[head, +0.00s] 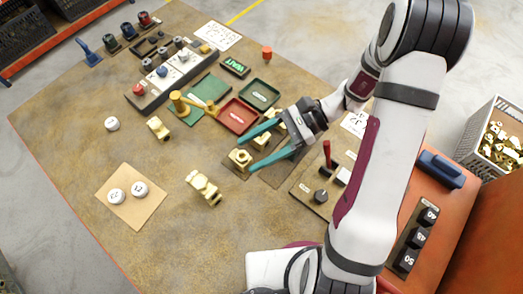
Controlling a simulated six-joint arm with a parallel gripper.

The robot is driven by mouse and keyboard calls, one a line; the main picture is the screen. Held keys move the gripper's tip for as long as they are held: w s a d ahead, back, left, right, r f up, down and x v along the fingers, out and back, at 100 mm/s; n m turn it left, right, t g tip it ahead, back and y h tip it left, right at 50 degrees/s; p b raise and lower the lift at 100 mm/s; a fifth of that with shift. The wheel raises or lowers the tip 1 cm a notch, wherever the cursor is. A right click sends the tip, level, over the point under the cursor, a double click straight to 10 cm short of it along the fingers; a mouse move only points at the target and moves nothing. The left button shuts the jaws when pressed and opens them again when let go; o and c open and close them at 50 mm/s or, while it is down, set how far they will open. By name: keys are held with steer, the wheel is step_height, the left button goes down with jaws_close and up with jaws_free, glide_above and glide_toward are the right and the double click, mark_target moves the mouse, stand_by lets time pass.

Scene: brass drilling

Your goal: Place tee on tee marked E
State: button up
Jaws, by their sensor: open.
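My gripper (247,157) has two teal fingers. They are spread open and point left over the work table. A brass fitting (240,158) sits between or just below the fingertips, on a dark mat; I cannot tell whether the fingers touch it. More brass fittings (282,118) show partly behind my gripper. A brass tee-like fitting (158,128) lies loose to the left. A larger brass fitting (203,187) lies loose at the lower middle. No letter E is readable on any piece, so I cannot tell which tee is marked.
A green tray (260,94) and a red tray (237,116) lie behind the gripper. A brown card (128,212) carries two white round pieces. A toggle clamp fixture (326,175) with a red handle stands right of the gripper. The table's left part is mostly clear.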

steer(key=s+d+r+n+t+h, duration=0.1)
steer(key=s+d+r+n+h, duration=0.1)
steer(key=s+r+n+h, duration=0.2)
steer(key=s+d+r+n+t+h, duration=0.2)
steer(key=s+d+r+n+h, duration=0.1)
steer(key=s+h, duration=0.4)
steer(key=s+r+n, duration=0.1)
steer(key=s+n, duration=0.1)
steer(key=shift+s+r, duration=0.3)
steer(key=shift+r, duration=0.05)
